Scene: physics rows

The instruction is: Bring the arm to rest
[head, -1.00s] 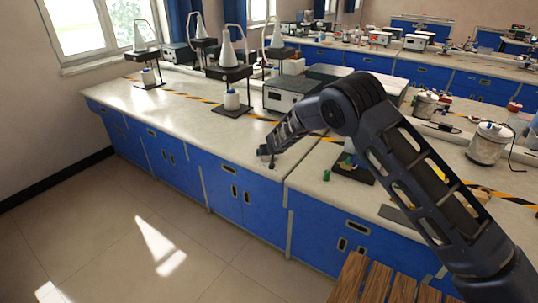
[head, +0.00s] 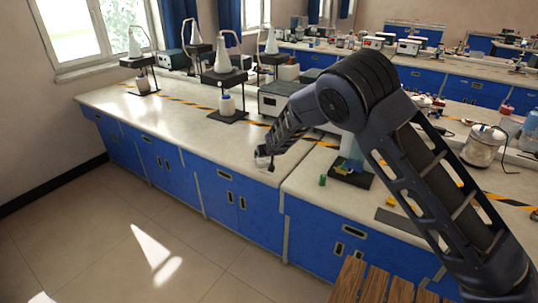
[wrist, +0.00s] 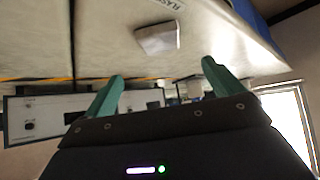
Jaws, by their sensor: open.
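My arm reaches from the lower right of the head view and bends down to the bench. My gripper (head: 265,163) is low over the front part of the pale bench top (head: 190,125). In the wrist view its two teal fingers (wrist: 162,84) are spread apart with nothing between them. A small pale block-like object (wrist: 157,39) lies on the bench beyond the fingertips, beside printed lettering. In the head view a pale, glassy shape shows at the gripper; I cannot tell whether they touch.
Flasks on black stands (head: 223,68) and a grey instrument box (head: 278,98) stand behind the gripper. A small green item (head: 322,180) and a dark stand base (head: 352,175) are to its right. A wooden slatted surface (head: 375,285) is below. The floor at left is clear.

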